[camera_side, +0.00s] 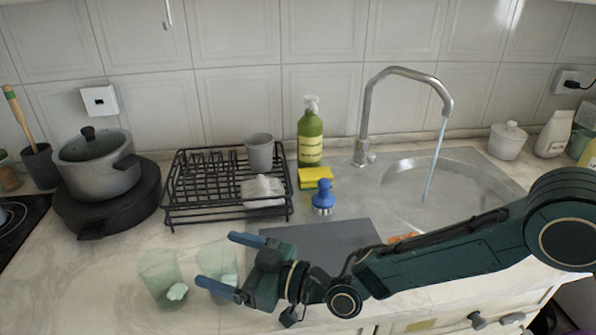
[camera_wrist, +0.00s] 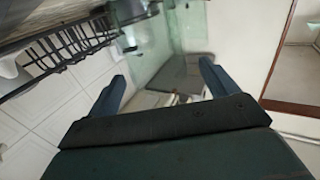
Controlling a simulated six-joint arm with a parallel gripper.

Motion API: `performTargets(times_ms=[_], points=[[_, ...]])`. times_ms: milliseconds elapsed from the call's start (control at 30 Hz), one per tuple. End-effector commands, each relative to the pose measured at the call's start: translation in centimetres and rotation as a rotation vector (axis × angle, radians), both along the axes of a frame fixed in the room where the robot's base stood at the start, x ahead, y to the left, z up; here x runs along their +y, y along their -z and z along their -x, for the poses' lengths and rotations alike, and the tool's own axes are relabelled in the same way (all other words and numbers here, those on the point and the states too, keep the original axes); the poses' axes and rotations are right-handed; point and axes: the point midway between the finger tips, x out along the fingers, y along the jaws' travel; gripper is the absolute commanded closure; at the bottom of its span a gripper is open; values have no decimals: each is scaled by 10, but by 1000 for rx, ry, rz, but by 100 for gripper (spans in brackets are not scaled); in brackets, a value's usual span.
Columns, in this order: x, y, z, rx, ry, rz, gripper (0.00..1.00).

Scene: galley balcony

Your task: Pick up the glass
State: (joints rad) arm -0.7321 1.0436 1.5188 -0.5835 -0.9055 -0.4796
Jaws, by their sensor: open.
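Two pale green see-through glasses stand on the marble counter at the lower left of the side view. The right-hand glass (camera_side: 222,258) appears at the mouth of my gripper (camera_side: 216,260), and the lower finger crosses in front of it. The left-hand glass (camera_side: 160,270) is clear of the fingers and has a pale green lump inside. My gripper reaches in from the right with its blue fingers apart. In the wrist view, clear greenish glass (camera_wrist: 150,48) shows ahead of the spread fingers (camera_wrist: 162,72). I cannot tell whether the fingers touch it.
A black dish rack (camera_side: 185,190) with a grey cup (camera_side: 259,150) and cloth stands behind. A grey mat (camera_side: 325,245) lies under my arm. A blue brush (camera_side: 324,196), yellow sponge (camera_side: 313,178) and sink (camera_side: 450,195) with running tap are farther right. The counter's left front is clear.

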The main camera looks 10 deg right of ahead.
Motion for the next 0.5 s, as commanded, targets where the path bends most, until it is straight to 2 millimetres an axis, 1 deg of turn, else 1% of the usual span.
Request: performTargets(times_ms=[133, 500], points=[[6, 0, -3, 1, 1, 0, 14], [6, 0, -4, 1, 2, 0, 14]])
